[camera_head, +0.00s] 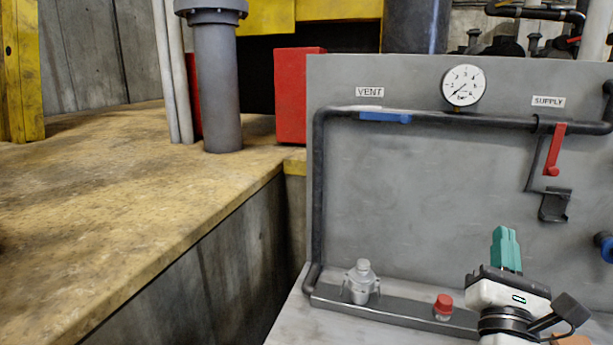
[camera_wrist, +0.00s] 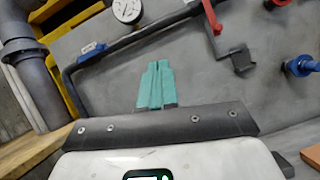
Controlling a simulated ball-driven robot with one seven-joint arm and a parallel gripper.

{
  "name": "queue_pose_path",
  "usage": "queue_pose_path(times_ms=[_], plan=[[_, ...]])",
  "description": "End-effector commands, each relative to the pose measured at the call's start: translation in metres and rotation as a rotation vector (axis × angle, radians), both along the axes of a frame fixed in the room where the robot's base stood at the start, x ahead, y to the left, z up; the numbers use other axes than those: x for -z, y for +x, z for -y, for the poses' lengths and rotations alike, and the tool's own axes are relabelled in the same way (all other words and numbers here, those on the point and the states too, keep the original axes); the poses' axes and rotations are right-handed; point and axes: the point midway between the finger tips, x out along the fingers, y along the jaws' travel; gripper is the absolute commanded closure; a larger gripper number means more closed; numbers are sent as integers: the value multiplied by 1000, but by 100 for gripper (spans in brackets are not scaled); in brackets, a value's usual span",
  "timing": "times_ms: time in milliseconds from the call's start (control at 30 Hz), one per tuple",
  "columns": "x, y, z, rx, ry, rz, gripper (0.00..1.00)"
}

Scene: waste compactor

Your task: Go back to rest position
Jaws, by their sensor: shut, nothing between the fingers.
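My gripper (camera_head: 505,232) is at the lower right of the head view, in front of the grey panel (camera_head: 420,190). Its teal fingers point up and are shut with nothing between them. In the wrist view the closed fingers (camera_wrist: 157,66) are in the middle, apart from the panel's pipe and valves. The blue VENT handle (camera_head: 385,117) lies along the pipe. The red SUPPLY handle (camera_head: 555,149) hangs down from the pipe. The pressure gauge (camera_head: 463,86) has its needle toward the lower left.
A grey ledge (camera_head: 395,315) below the panel carries a silver fitting (camera_head: 361,284) and a red-capped part (camera_head: 443,307). A blue knob (camera_head: 606,246) is at the right edge. A yellow worn platform (camera_head: 130,215) with a grey column (camera_head: 217,85) is at left.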

Motion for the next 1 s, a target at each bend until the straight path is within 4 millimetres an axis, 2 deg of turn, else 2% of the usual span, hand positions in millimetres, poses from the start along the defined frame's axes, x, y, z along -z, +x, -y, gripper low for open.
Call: queue_pose_path(times_ms=[167, 367, 467, 600, 700, 800, 900, 1000], plan=[[28, -19, 26, -11, 268, 32, 100], [82, -48, 60, 0, 679, 80, 100], [124, -69, 76, 30, 950, 112, 100], [206, -111, 88, 139, 1413, 161, 100], [265, -148, 82, 270, 1725, 193, 100], [318, -189, 66, 448, 1999, 220, 100], [361, -234, 41, 668, 2220, 239, 100], [388, -277, 15, 895, 2367, 250, 100]])
